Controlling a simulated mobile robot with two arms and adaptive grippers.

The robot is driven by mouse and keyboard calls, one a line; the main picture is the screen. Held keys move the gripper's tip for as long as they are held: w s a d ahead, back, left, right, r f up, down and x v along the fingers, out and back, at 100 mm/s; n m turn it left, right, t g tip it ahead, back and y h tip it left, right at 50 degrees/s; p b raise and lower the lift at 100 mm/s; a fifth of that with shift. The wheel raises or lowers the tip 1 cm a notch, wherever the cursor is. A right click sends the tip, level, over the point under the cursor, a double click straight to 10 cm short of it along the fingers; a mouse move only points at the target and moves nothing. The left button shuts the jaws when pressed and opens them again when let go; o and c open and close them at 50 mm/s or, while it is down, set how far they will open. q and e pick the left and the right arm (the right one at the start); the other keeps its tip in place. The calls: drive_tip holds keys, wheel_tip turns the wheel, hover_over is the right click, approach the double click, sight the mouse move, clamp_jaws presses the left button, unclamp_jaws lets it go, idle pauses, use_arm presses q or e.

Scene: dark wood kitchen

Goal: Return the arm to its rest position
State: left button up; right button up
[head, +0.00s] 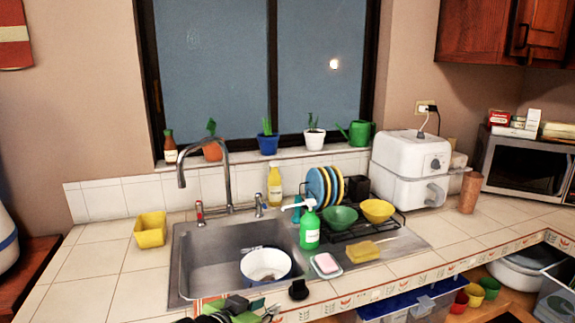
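My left gripper (232,306) is a dark shape at the bottom edge of the head view, in front of the sink's near rim. Only part of it shows, and I cannot tell if its fingers are open or shut. A green patch and a fork-like metal piece (271,312) show beside it; whether it touches them is unclear. My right gripper is not in view.
The steel sink (210,266) holds a white and blue pot (266,264). A green soap bottle (310,228), a pink sponge dish (326,265) and a yellow sponge (363,252) stand near its right side. The left counter is mostly clear beyond a yellow container (150,230).

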use_arm(q)
drive_tip(key=s+a+f+n+g+y, duration=0.15)
drive_tip(key=s+a+f, duration=0.4)
drive_tip(key=s, duration=0.55)
drive_tip(key=s+a+f+n+g+y, duration=0.1)
drive_tip(key=s+a+f+g+y, duration=0.15)
drive_tip(key=s+a+f, duration=0.55)
drive_tip(key=s+a+f+n+g+y, duration=0.1)
drive_tip(key=s+a+f+g, duration=0.3)
drive_tip(key=s, duration=0.9)
drive_tip(key=s+d+f, duration=0.1)
drive_tip(key=s+f, duration=0.1)
drive_tip(key=f, duration=1.3)
drive_tip(key=s+d+f, duration=0.1)
drive_tip(key=f, duration=1.3)
drive_tip(key=s+a+f+g, duration=0.1)
drive_tip(key=s+a+f, duration=0.1)
drive_tip(key=s+f, duration=1.2)
drive_tip(key=shift+s+a+g, duration=0.3)
drive_tip(key=shift+s+a, duration=0.1)
drive_tip(key=shift+s, duration=0.85)
